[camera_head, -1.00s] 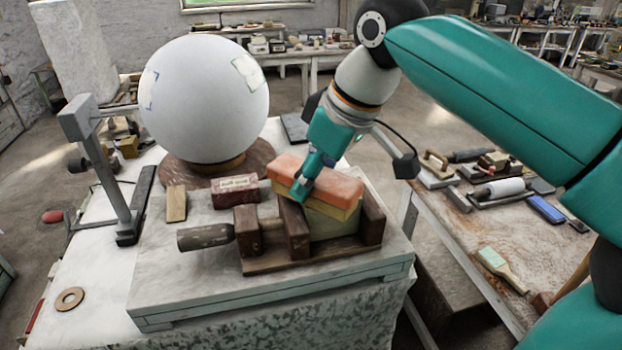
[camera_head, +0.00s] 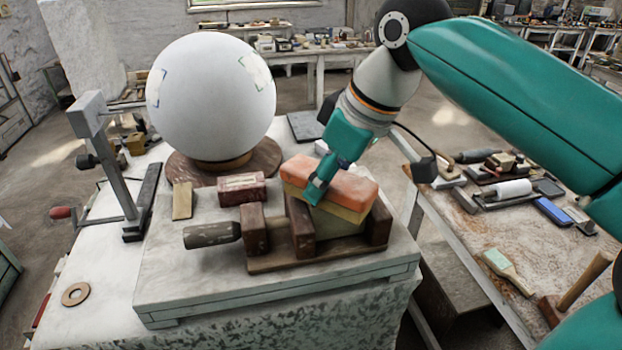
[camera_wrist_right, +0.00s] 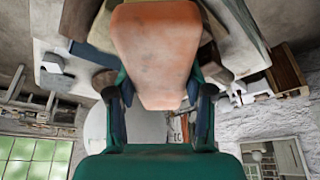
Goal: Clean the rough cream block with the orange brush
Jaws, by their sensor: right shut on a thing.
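The orange brush (camera_head: 338,182) has an orange top over a tan underside. My right gripper (camera_head: 316,188) is shut on it from above; in the right wrist view the brush (camera_wrist_right: 157,50) sits between the two fingers (camera_wrist_right: 160,98). The rough cream block (camera_head: 335,224) stands in a dark wooden vise (camera_head: 300,228), between its jaws. The brush lies directly over the block, seemingly on its top; the exact contact is hidden. Most of the block is covered by the brush and jaws. My left gripper is not in view.
A large white sphere (camera_head: 210,100) stands on a round brown base behind the vise. A dark red box (camera_head: 242,189) and a tan slat (camera_head: 182,200) lie on the slab (camera_head: 170,280) at left. A side table at right holds a brush (camera_head: 505,268) and a mallet (camera_head: 580,285).

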